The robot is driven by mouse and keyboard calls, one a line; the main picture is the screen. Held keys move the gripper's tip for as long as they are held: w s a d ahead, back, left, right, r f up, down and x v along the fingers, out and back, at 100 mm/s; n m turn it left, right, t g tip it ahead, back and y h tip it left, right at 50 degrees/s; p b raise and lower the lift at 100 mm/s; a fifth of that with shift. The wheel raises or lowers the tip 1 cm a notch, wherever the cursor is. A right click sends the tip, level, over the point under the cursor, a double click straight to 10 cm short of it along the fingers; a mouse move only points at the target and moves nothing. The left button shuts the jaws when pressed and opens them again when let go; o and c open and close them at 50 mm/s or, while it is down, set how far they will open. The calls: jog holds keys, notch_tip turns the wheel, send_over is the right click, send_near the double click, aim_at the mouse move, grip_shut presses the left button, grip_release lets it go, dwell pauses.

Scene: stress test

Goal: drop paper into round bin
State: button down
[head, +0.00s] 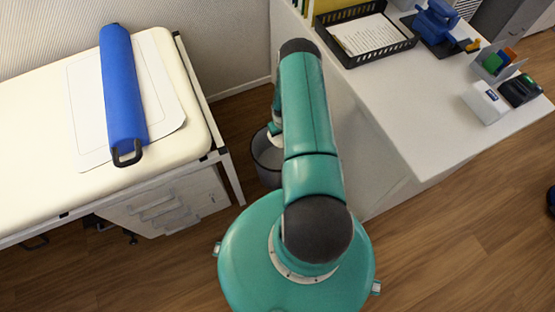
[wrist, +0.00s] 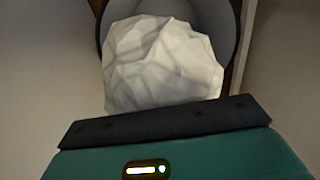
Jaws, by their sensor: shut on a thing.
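A crumpled white paper ball (wrist: 163,65) fills the middle of the wrist view, held at my gripper (wrist: 165,112). My gripper is shut on it; the fingertips are mostly hidden. Behind the paper, the dark round bin (wrist: 229,22) shows its rim on both sides, so the paper lines up with the bin's opening in this view. I cannot tell the height between them. In the head view the round bin (head: 267,165) stands on the floor between the couch and the desk, partly hidden by my arm. A little white shows near its rim.
A padded couch (head: 40,150) with a blue roll (head: 123,85) stands left of the bin. A white desk (head: 400,105) stands right, bearing a black paper tray (head: 340,58) and office items. The bin sits in the narrow gap between them.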

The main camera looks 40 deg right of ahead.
jog(key=shift+s+f, duration=0.2)
jog(key=shift+f, duration=0.3)
jog(key=shift+w+f, duration=0.1)
jog(key=shift+f, duration=0.85)
jog(key=c, duration=1.3)
grip_release()
jog(key=shift+c, duration=0.2)
notch_tip(320, 180, up, 14)
